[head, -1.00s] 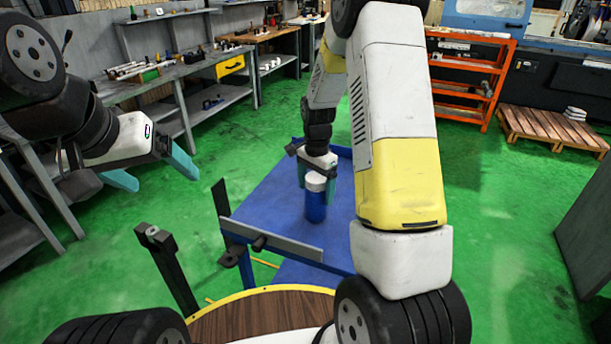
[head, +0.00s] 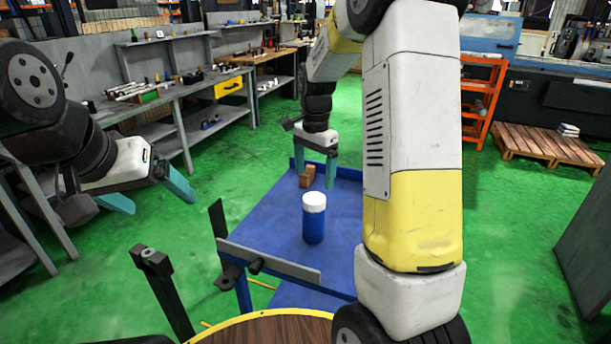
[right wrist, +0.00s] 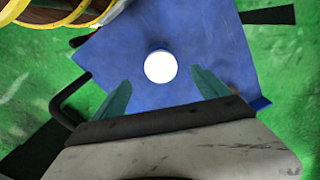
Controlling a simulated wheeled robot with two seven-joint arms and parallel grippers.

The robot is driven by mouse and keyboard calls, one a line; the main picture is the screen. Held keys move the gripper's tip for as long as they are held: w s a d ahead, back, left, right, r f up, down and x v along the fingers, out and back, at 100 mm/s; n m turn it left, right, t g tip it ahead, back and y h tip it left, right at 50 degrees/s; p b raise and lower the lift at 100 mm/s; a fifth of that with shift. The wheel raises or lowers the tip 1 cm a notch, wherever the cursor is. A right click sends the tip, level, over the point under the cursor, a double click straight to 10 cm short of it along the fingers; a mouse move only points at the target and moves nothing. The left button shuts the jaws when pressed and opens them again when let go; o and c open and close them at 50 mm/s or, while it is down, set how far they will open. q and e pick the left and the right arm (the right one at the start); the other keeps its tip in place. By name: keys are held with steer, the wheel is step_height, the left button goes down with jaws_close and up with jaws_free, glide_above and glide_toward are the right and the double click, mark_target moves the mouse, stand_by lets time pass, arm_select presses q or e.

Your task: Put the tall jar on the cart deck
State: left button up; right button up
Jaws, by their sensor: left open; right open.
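The tall jar (head: 314,222), blue with a white lid, stands upright on the blue cart deck (head: 262,215). In the right wrist view its white lid (right wrist: 160,66) shows from above, over the blue deck (right wrist: 215,45). My right gripper (head: 316,183) is open and empty, above and behind the jar, apart from it. In the right wrist view its teal fingers (right wrist: 160,88) are spread, with the lid beyond their tips. My left gripper (head: 160,198) is open and empty over the green floor at the left.
A brown block (head: 306,176) sits at the far side of the deck. A grey bar (head: 270,262) runs along the cart's near edge. A workbench (head: 170,100) stands at the left, an orange shelf (head: 480,100) and a wooden pallet (head: 530,143) at the right.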

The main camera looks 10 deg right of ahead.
steer(key=s+a+r+n+t, duration=0.1)
steer(key=s+r+n, duration=0.3)
steer(key=s, duration=0.4)
steer(key=s+a+r+n+t+y, duration=0.1)
steer(key=s+r+n+t, duration=0.2)
steer(key=s+r, duration=0.2)
steer(key=s+a+r+n+t+y, duration=0.1)
steer(key=s+r+n, duration=0.3)
steer(key=s, duration=0.6)
steer(key=shift+s+r+n+t, duration=0.15)
steer(key=shift+s+n+t, duration=0.2)
steer(key=shift+t, duration=0.15)
steer(key=shift+a, duration=0.1)
